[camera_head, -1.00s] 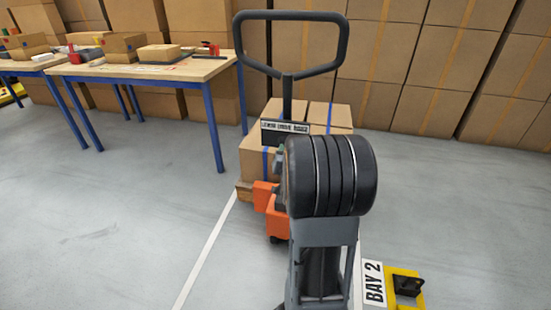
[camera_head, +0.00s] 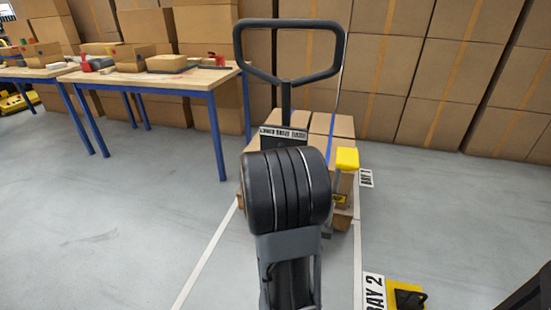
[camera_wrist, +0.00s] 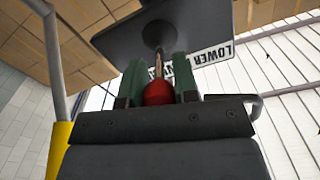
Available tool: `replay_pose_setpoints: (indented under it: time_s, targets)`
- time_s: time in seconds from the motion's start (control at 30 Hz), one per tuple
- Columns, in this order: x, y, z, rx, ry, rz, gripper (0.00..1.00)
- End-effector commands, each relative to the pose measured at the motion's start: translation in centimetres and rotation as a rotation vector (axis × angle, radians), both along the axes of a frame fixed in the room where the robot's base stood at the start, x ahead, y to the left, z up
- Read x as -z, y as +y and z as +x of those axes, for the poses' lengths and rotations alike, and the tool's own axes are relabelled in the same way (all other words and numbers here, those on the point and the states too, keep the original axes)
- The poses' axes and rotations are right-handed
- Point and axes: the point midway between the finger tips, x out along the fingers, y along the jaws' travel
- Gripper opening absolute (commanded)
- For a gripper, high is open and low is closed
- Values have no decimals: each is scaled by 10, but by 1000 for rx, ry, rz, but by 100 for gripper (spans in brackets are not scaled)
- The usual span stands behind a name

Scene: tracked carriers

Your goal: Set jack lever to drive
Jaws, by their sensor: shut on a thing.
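The jack's black loop handle (camera_head: 290,22) stands upright in the head view, with a plate lettered LOWER, DRIVE, RAISE (camera_head: 283,132) on its stem. In the wrist view the lever's red knob (camera_wrist: 158,93) and thin metal shaft sit below a dark housing (camera_wrist: 150,28). The label (camera_wrist: 210,56) shows upside down there, with LOWER readable and the rest partly covered. My gripper (camera_wrist: 158,76) has its green fingers shut on the red knob, one on each side. In the head view my dark wrist hides the gripper and lever. I cannot tell which position the lever is in.
Cartons (camera_head: 333,124) stand behind the jack. A yellow-topped post (camera_head: 347,159) is just right of my wrist. A workbench (camera_head: 150,78) with boxes is at left, and stacked cartons (camera_head: 400,70) line the back. A BAY 2 sign (camera_head: 374,292) lies lower right. Open floor is at left.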

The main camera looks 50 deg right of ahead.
Motion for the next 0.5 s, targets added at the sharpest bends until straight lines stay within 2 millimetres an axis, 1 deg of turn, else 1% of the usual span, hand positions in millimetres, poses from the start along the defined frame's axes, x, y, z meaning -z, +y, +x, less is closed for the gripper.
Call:
replay_pose_setpoints:
  time_s: [0.1, 0.13, 0.37, 0.4, 0.5]
  targets:
    - [-1, -1, 0, 2, -2, -3, 0]
    - [-1, -1, 0, 2, -2, -3, 30]
    - [-1, 0, 1, -2, -2, -2, 52]
    - [-1, 0, 1, -2, -2, -2, 53]
    - [-1, 1, 1, -2, -2, -2, 53]
